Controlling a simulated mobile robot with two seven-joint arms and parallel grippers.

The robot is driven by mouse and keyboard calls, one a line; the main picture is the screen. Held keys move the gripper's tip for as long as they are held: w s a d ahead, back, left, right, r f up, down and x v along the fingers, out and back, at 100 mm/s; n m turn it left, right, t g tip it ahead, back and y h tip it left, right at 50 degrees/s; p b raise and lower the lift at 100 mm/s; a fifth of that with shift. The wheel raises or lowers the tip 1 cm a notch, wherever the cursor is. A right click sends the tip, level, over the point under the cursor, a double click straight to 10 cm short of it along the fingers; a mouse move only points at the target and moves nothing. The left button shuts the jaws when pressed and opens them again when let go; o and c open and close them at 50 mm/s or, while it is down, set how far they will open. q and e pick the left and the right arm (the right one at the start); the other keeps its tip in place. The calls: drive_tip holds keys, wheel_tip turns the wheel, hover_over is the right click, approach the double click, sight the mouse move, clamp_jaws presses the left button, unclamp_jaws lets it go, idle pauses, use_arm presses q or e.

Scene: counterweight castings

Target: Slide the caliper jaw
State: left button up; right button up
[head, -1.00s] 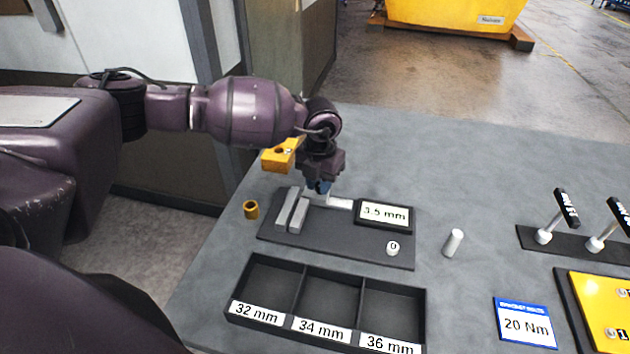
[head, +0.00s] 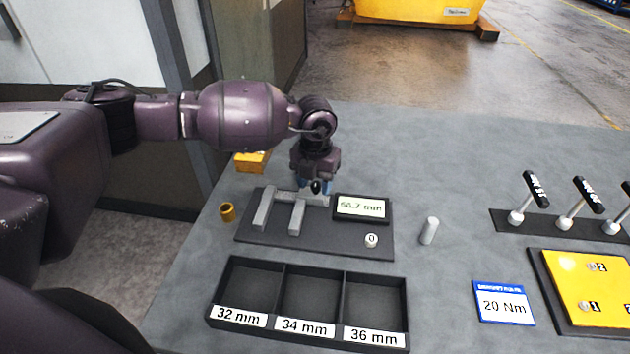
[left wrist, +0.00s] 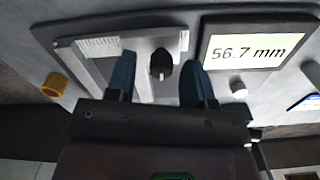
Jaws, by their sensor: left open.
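The caliper stands on a dark base plate (head: 330,244), with a fixed grey jaw (head: 264,208) on the left and a sliding grey jaw (head: 297,218) apart from it. Its display (head: 361,208) reads 56.7 mm, clearest in the left wrist view (left wrist: 256,50). A white button (head: 371,240) marked 0 sits below the display. My left gripper (head: 314,189) is over the caliper's beam, left of the display. In the left wrist view its blue fingers (left wrist: 160,75) are open, with the black knob (left wrist: 161,65) between them, apart from both. My right gripper is not in view.
A tray (head: 279,300) with bins labelled 32, 34 and 36 mm lies in front. A brass ring (head: 228,211) stands left of the caliper, a pale cylinder (head: 429,231) right. A yellow block (head: 252,162) is behind. Levers (head: 566,225) and a yellow panel (head: 588,290) are at right.

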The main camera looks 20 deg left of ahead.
use_arm(q)
wheel_tip(320, 180, up, 11)
idle(0.7)
drive_tip(key=shift+s+f, duration=0.1)
drive_tip(key=shift+f, duration=0.05)
